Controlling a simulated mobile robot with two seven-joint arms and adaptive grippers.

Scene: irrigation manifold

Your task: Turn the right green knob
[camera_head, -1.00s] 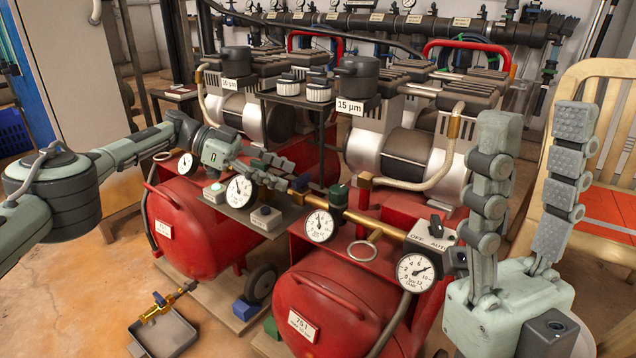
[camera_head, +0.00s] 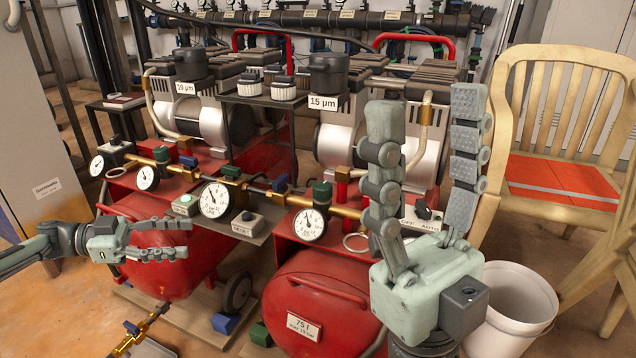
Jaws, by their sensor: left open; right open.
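The right green knob (camera_head: 322,192) sits on the brass manifold pipe (camera_head: 346,211), just above a white-faced gauge (camera_head: 310,224). Another green knob (camera_head: 161,154) sits on the pipe further left. My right gripper (camera_head: 427,105) is open and empty, with its fingers pointing up, to the right of the right green knob and apart from it. It hides the right end of the pipe. My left gripper (camera_head: 187,238) is open and empty in front of the left red tank, low and well left of the right green knob.
Blue knobs (camera_head: 280,182) sit along the pipe between the green ones. Red tanks (camera_head: 318,300) stand below. A control box (camera_head: 420,219) is partly behind my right gripper. A white bucket (camera_head: 512,305) and a wooden chair (camera_head: 560,150) stand at the right.

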